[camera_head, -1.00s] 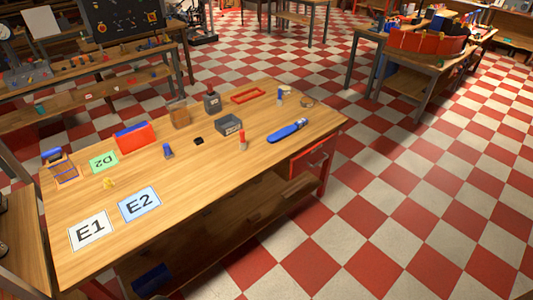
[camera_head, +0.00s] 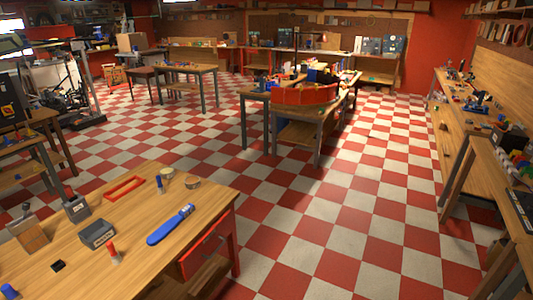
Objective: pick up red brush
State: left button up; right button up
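A small upright item with a red top and a pale base (camera_head: 113,252) stands on the near wooden table (camera_head: 190,262) at the lower left. It may be the red brush, but it is too small to be sure. It stands in front of a grey open box (camera_head: 97,234) and left of a blue tool (camera_head: 170,225) lying flat. Neither of my grippers is in view.
The near table also holds a red rectangular frame (camera_head: 125,188), a round tin (camera_head: 193,183) and a wooden block (camera_head: 27,232). The checkered floor (camera_head: 340,225) right of it is clear. A table with a red bin (camera_head: 305,94) stands behind; benches (camera_head: 455,140) line the right.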

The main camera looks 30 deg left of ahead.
aim_at(117, 259)
jog(key=u, duration=0.05)
jog(key=i, duration=1.85)
jog(key=u, duration=0.8)
jog(key=i, duration=0.95)
jog(key=u, duration=1.65)
jog(key=i, duration=0.75)
jog(key=u, duration=0.7)
